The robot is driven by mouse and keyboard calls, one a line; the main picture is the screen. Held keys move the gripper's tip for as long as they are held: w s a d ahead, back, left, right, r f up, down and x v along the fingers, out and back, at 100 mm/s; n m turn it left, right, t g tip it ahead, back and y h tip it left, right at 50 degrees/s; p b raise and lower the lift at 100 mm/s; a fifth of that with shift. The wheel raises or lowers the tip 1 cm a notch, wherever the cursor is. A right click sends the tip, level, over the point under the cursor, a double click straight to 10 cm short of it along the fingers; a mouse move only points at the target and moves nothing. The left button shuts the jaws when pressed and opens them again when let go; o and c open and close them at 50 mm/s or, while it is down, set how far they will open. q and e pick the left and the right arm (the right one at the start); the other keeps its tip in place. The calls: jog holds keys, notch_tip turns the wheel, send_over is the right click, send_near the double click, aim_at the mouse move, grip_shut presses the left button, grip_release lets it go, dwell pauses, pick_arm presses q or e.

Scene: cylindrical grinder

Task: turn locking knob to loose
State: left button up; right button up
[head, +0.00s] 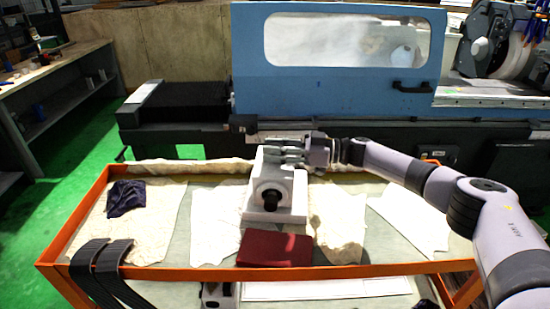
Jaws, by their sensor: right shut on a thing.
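A light grey metal unit (291,206) stands on the cart, with a dark round knob (271,199) on its front face. My right gripper (284,150) reaches in from the right at the top of this unit. Its fingers are shut on the unit's upper part, above and behind the dark front knob. The fingers cover what they hold, so I cannot tell whether it is the locking knob or which way that is turned. The dark front knob is clear of the fingers.
The cart has an orange rail (350,270). On it lie a dark red box (274,249), cream cloths (338,226) and a dark blue cloth (126,197). Black belts (100,268) hang over the front left. The blue grinder (340,95) stands behind; a workbench (50,68) is left.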

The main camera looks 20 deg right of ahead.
jog(key=shift+r+n+g+y+b, duration=0.1)
jog(key=shift+n+g+y+b, duration=0.2)
jog(key=shift+n+g+b, duration=0.35)
jog(key=o, duration=1.2)
jog(key=shift+c, duration=0.2)
jog(key=v, duration=1.2)
